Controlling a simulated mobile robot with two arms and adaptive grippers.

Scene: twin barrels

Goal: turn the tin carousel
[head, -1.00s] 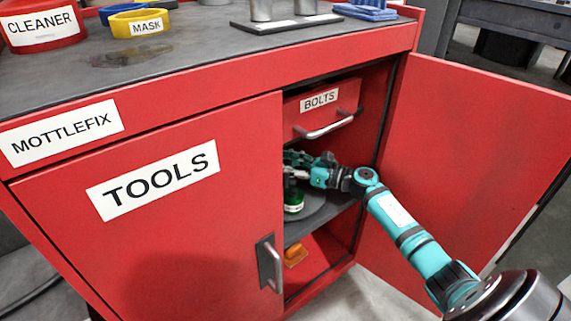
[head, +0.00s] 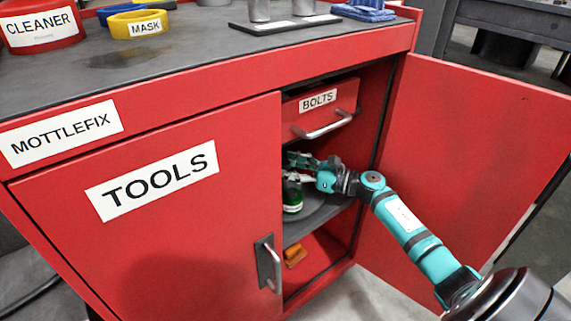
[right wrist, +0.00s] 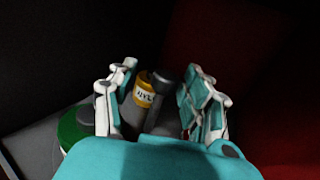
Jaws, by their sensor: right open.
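The tin carousel (head: 316,212) is a grey round plate on the cabinet's middle shelf, partly hidden by the left door and my right arm. A green tin (head: 293,204) stands on it; the green shows at the lower left in the right wrist view (right wrist: 74,132). A yellow tin (right wrist: 145,90) with a label and a dark grey upright cylinder (right wrist: 163,100) stand further in. My right gripper (head: 300,165) is inside the cabinet above the carousel. In the right wrist view its fingers (right wrist: 158,92) are apart, with the grey cylinder showing between them; contact cannot be told. My left gripper is out of view.
The TOOLS door (head: 150,235) is shut at left; the right door (head: 470,160) stands wide open. The BOLTS drawer (head: 318,110) is above my gripper. An orange item (head: 294,254) lies on the shelf below.

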